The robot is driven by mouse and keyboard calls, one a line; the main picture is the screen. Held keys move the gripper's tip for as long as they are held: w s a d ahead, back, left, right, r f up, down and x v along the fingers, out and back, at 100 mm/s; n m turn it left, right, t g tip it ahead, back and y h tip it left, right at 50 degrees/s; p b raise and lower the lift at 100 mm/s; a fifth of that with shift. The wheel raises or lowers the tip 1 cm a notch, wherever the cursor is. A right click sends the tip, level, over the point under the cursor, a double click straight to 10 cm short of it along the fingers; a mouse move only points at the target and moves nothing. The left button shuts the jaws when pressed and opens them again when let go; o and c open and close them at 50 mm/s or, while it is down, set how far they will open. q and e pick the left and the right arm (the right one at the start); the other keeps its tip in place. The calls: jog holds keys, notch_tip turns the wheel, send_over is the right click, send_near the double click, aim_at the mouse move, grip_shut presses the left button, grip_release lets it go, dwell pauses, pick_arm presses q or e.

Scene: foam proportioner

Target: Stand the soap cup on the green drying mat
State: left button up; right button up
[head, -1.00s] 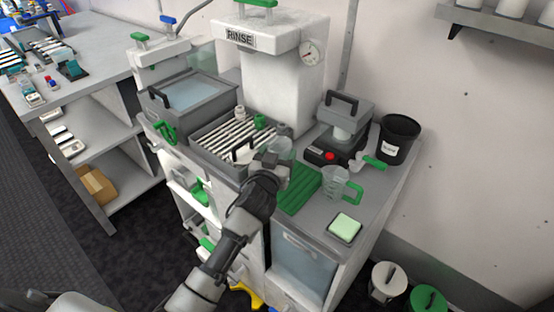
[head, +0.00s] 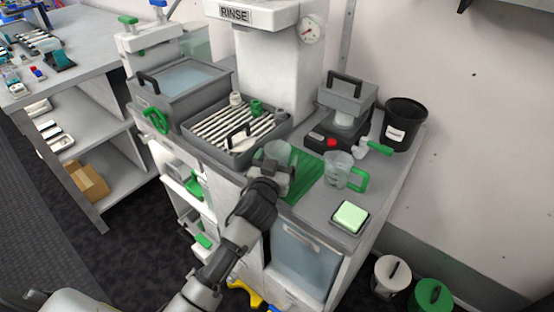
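The soap cup appears to be the clear cup (head: 278,152) at my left gripper (head: 273,167). The gripper's fingers sit on either side of its lower part and look closed on it. The cup is upright over the left part of the green drying mat (head: 309,176). The gripper hides its base, so I cannot tell whether it touches the mat. A clear jug (head: 336,172) with a green handle stands at the mat's right edge. My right gripper is not in view.
A slatted rack tray (head: 204,147) lies left of the mat. A grey press-like device (head: 345,105) with a red button stands behind it, and a black bin (head: 402,122) at the right. A pale green pad (head: 350,216) lies in front right. The mat's front part is bare.

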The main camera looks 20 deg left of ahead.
pick_arm(q)
jog(key=shift+o, duration=0.3)
jog(key=shift+w+a, duration=0.1)
jog(key=s, duration=1.2)
jog(key=shift+d+b, duration=0.25)
jog(key=shift+b, duration=0.2)
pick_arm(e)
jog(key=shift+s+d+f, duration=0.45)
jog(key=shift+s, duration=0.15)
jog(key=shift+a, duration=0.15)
